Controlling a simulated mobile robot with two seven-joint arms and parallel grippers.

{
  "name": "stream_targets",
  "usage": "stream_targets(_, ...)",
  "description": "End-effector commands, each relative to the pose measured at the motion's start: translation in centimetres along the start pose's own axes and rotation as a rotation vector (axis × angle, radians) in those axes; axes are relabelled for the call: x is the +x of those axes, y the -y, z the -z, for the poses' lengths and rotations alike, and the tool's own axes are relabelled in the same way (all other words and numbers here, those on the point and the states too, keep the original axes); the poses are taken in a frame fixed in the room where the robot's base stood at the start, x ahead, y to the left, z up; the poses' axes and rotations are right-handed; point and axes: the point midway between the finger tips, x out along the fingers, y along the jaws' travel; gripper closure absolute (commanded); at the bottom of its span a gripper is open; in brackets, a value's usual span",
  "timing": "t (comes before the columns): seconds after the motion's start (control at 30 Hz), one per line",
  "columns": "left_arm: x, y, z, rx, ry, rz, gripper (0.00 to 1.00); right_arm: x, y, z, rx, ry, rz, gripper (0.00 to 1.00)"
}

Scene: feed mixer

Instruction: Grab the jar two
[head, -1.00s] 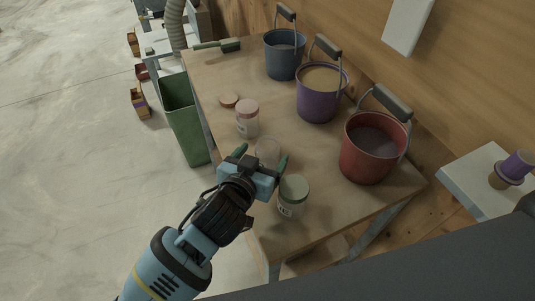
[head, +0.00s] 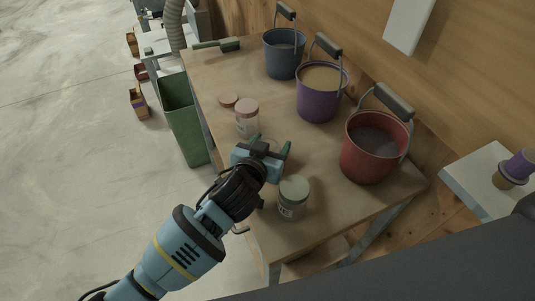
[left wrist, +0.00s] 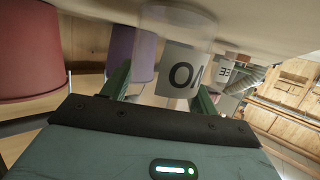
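The jar two (head: 270,142) is a clear, lidless jar on the wooden table, partly hidden behind my left gripper in the head view. In the left wrist view the jar (left wrist: 178,28) appears upside down, its white label showing part of the word "TWO". My left gripper (head: 268,146) is open, with its green fingers on either side of the jar. The left wrist view also shows the fingers (left wrist: 162,88) apart around it; I cannot tell whether they touch it. My right gripper is not in view.
Red (head: 368,155), purple (head: 318,98) and blue (head: 284,58) buckets line the wall side. A green bin (head: 182,120) stands beside the table.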

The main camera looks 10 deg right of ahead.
Motion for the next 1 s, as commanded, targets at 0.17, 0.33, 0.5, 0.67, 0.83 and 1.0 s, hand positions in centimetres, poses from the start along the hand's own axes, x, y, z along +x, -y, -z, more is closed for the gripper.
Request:
stream_targets(0.17, 0.0, 0.0, 0.0, 0.0, 0.0, 0.0, 0.65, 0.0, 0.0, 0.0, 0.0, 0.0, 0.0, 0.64)
stream_targets(0.33, 0.0, 0.0, 0.0, 0.0, 0.0, 0.0, 0.69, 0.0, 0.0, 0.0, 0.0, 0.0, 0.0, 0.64)
stream_targets(0.5, -0.1, 0.0, 0.2, 0.0, -0.001, 0.0, 0.69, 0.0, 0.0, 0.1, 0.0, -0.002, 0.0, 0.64)
stream_targets(0.67, -0.4, 0.0, 1.2, -0.001, -0.002, -0.001, 0.69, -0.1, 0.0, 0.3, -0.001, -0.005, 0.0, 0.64)
stream_targets(0.83, -1.0, 0.0, 3.3, -0.002, -0.003, 0.0, 0.69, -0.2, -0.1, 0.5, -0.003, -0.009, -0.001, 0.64)
stream_targets(1.0, -3.3, 2.3, 2.9, 0.001, 0.001, 0.003, 0.69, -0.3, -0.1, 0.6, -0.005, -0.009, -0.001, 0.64)
